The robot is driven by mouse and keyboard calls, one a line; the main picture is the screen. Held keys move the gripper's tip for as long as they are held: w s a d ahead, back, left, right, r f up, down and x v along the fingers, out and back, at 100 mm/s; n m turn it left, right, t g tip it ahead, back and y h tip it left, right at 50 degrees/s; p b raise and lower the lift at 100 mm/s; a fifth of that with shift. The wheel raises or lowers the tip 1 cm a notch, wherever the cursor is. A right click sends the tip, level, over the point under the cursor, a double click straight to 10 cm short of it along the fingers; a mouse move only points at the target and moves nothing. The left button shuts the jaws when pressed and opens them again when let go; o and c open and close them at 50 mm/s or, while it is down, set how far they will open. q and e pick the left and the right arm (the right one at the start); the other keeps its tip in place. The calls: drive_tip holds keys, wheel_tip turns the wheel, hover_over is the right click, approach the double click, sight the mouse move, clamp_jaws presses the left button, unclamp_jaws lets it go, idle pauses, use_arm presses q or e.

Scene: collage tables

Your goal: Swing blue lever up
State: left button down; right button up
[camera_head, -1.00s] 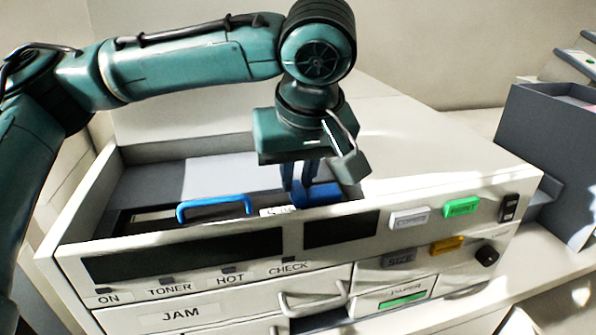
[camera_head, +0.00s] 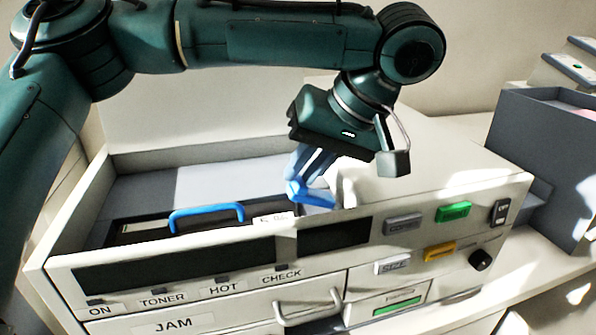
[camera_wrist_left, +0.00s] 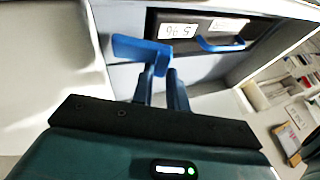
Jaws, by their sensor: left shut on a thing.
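The blue lever (camera_head: 310,196) stands in the open top bay of the copier, behind the front panel and right of the blue handle. Its flat blue end also shows in the left wrist view (camera_wrist_left: 138,48). My left gripper (camera_head: 303,178) comes down from above, tilted, with its bluish fingers shut on the lever. In the left wrist view the fingers (camera_wrist_left: 163,75) meet the lever near its right end. The fingers partly hide the lever in the head view, and its pivot cannot be made out. My right gripper is not in view.
A blue arched handle (camera_head: 206,212) sits on the dark unit left of the lever, beside a white label (camera_head: 272,219). The copier's front panel (camera_head: 180,262) rises before the bay. A grey bin (camera_head: 545,150) stands at the right.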

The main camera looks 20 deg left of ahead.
use_arm(q)
drive_tip(key=shift+w+d+r+g+y, duration=0.3)
drive_tip(key=shift+d+g+y, duration=0.2)
drive_tip(key=shift+y, duration=0.5)
drive_tip(key=c, duration=1.4)
unclamp_jaws()
drive_tip(key=v, duration=1.3)
drive_tip(key=shift+d, duration=0.15)
